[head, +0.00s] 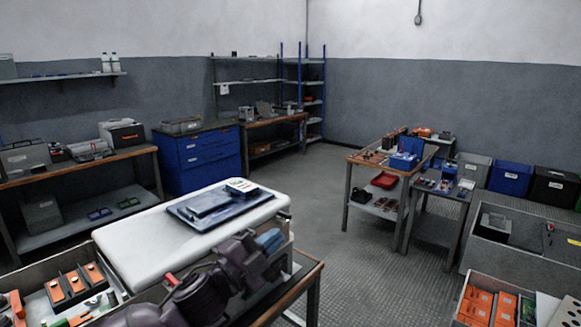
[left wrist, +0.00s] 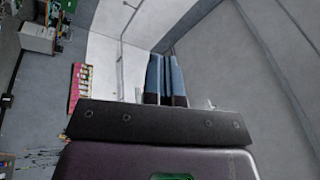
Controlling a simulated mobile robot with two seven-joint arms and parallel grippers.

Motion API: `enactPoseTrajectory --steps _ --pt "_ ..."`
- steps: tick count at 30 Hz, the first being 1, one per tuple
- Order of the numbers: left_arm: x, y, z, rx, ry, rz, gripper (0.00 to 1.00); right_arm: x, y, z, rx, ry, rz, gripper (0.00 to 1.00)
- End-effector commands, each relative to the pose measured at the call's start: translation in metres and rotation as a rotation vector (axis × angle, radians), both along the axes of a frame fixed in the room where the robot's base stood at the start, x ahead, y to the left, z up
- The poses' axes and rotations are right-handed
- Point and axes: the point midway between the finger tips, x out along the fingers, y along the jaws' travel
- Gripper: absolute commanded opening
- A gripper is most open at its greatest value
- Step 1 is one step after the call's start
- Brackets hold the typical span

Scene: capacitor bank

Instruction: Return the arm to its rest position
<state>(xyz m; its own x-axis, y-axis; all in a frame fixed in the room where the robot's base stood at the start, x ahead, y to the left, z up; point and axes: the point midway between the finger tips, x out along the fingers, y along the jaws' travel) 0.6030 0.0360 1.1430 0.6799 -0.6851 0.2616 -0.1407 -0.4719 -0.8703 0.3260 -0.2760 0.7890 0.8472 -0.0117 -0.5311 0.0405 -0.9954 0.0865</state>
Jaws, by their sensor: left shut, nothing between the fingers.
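My left arm comes in at the bottom of the head view, in front of the white-topped bench. My left gripper (head: 270,240) has blue fingers and sits just past the near right edge of the white top. In the left wrist view the two blue fingers of my left gripper (left wrist: 166,78) lie side by side, shut, with nothing between them. My right gripper is not in either view.
A dark tray (head: 255,203) with devices lies on the white top (head: 135,235). A bin with orange-marked parts (head: 75,285) is at the lower left. A grey crate (head: 490,262) and orange boxes (head: 475,305) stand at right. Open floor (head: 320,235) lies between.

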Motion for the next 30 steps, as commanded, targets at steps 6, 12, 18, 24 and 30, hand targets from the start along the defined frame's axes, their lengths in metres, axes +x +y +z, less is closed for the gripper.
enactPoseTrajectory --steps 6,12,18,24,30 --pt "-0.008 0.057 -0.069 -0.246 0.352 0.168 0.0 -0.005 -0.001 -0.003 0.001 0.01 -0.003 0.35" --pt "-0.035 0.107 -0.137 -0.422 0.602 0.313 0.0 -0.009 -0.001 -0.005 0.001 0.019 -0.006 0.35" --pt "-0.08 0.157 -0.203 -0.563 0.784 0.454 0.0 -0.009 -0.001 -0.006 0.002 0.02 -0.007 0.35" --pt "-0.143 0.202 -0.265 -0.66 0.912 0.609 0.0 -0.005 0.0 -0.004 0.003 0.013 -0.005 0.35" --pt "-0.218 0.233 -0.321 -0.703 1.033 0.762 0.0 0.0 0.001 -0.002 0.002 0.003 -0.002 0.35"
